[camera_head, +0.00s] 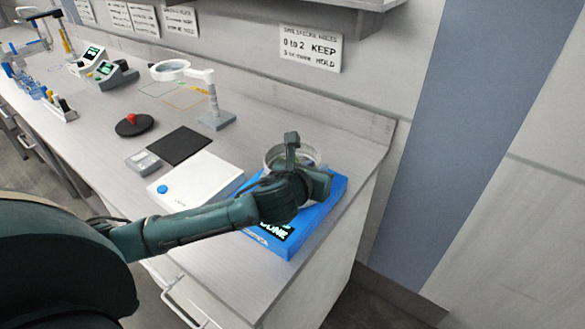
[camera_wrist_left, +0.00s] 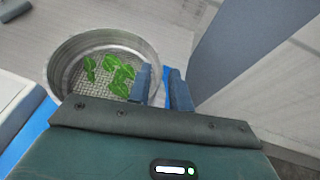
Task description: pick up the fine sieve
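The fine sieve (camera_wrist_left: 62,68) is a round metal-walled bowl with a mesh bottom, and several green leaves (camera_wrist_left: 120,78) lie in it. In the head view the sieve (camera_head: 274,154) stands on the blue station marked DONE (camera_head: 325,208), partly hidden by my left gripper. My left gripper (camera_wrist_left: 160,88) is at the sieve's right side in the left wrist view. Its fingers are apart, one overlapping the inside of the wall and the other outside it. Contact with the wall cannot be told. The left gripper also shows in the head view (camera_head: 300,158). My right gripper is not in view.
A white device with a blue button (camera_head: 200,180), a black mat (camera_head: 180,145) and a small grey scale (camera_head: 143,162) lie left of the station. A ring-lamp magnifier (camera_head: 215,115) stands behind. The counter ends just right of the station.

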